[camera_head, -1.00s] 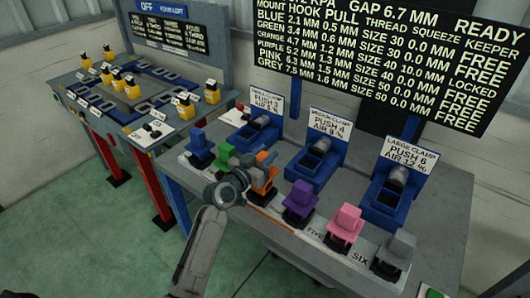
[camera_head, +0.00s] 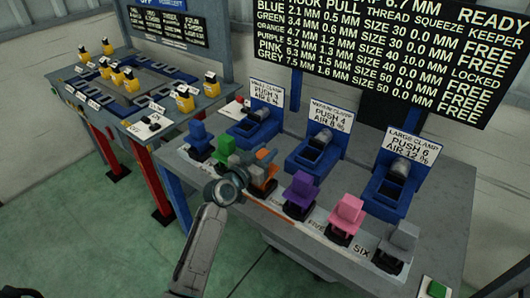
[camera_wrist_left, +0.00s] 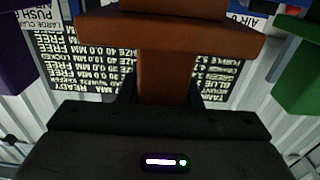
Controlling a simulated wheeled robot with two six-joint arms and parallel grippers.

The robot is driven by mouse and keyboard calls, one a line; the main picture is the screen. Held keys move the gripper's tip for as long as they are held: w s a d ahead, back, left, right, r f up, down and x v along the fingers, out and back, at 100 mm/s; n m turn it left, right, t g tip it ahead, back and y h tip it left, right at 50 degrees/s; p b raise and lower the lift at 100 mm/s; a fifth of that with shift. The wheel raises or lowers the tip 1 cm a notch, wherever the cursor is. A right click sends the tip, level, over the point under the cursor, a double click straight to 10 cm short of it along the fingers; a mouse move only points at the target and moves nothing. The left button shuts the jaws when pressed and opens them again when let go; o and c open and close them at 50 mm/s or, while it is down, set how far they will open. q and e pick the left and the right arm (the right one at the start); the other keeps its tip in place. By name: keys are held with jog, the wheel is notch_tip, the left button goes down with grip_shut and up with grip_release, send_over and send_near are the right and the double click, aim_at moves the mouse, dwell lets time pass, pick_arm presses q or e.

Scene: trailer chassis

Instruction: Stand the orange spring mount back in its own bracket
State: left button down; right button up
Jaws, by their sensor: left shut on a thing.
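The orange spring mount (camera_head: 268,154) is in the front row of the bench, between the green mount (camera_head: 224,147) and the purple mount (camera_head: 299,190). My left gripper (camera_head: 252,174) is shut on it from the front left. In the left wrist view the orange mount (camera_wrist_left: 168,40) fills the upper middle, directly beyond the dark gripper body. The gripper and wrist hide much of its lower part and its bracket in the head view, so I cannot tell how it sits there. My right gripper is not in view.
Blue (camera_head: 199,137), pink (camera_head: 346,213) and grey (camera_head: 402,240) mounts stand in the same row. Three blue clamps stand behind, including the medium clamp (camera_head: 313,155). A display board (camera_head: 400,55) hangs above. Another table (camera_head: 150,95) is at the left.

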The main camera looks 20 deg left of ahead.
pick_arm(q)
jog(key=shift+f+b, duration=0.25)
jog(key=shift+b, duration=0.05)
jog(key=c, duration=1)
grip_release()
jog(key=shift+o, duration=0.2)
jog(key=shift+s+f, duration=0.1)
jog(key=shift+s+a+f, duration=0.1)
jog(key=shift+s+a, duration=0.05)
jog(key=shift+s, duration=0.15)
jog(key=b+v, duration=0.3)
jog(key=v, duration=0.7)
jog(key=shift+r, duration=0.25)
